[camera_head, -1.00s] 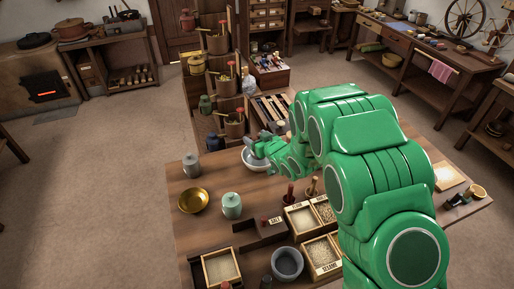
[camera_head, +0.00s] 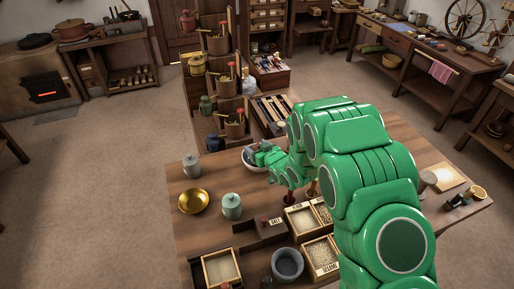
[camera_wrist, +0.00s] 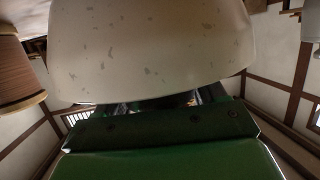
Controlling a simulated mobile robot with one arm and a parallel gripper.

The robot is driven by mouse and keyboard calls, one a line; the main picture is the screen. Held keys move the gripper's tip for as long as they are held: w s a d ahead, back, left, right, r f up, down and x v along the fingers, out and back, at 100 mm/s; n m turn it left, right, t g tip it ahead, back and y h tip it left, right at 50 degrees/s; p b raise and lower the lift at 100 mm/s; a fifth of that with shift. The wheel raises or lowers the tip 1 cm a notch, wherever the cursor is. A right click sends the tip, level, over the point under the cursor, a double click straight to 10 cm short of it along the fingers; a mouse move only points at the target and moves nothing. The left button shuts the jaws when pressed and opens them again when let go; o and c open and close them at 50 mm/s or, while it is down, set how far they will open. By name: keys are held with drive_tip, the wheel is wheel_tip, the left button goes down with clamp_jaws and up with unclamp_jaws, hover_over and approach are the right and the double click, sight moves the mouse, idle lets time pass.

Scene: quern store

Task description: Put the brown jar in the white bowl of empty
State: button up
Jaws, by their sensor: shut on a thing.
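The white bowl (camera_head: 246,160) stands near the far edge of the table, partly hidden by my gripper. My gripper (camera_head: 252,154) is over the bowl, its fingertips very small in the head view. In the wrist view a large cream, speckled, rounded thing (camera_wrist: 150,50) fills the space right in front of my jaws (camera_wrist: 160,103), which are shut on it. I cannot tell from its colour whether it is the brown jar. No other brown jar stands out on the table. The bowl's inside is mostly hidden.
A grey lidded jar (camera_head: 190,166), a brass bowl (camera_head: 193,201) and a pale green jar (camera_head: 232,206) stand left on the table. Labelled boxes (camera_head: 321,256) and a grey pot (camera_head: 287,264) are at the front. A rack with buckets (camera_head: 234,124) rises behind.

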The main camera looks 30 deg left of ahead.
drive_tip(key=o, duration=1.4)
drive_tip(key=shift+o, duration=0.2)
drive_tip(key=shift+s+d+r, duration=0.1)
drive_tip(key=shift+d+r, duration=0.05)
drive_tip(key=v, duration=0.4)
drive_tip(key=shift+s+d+r, duration=0.1)
drive_tip(key=shift+s+d, duration=0.05)
drive_tip(key=shift+s+d+r, duration=0.1)
drive_tip(key=shift+d+r, duration=0.05)
drive_tip(key=shift+r, duration=0.1)
wheel_tip(320, 180, up, 7)
drive_tip(key=shift+f, duration=0.15)
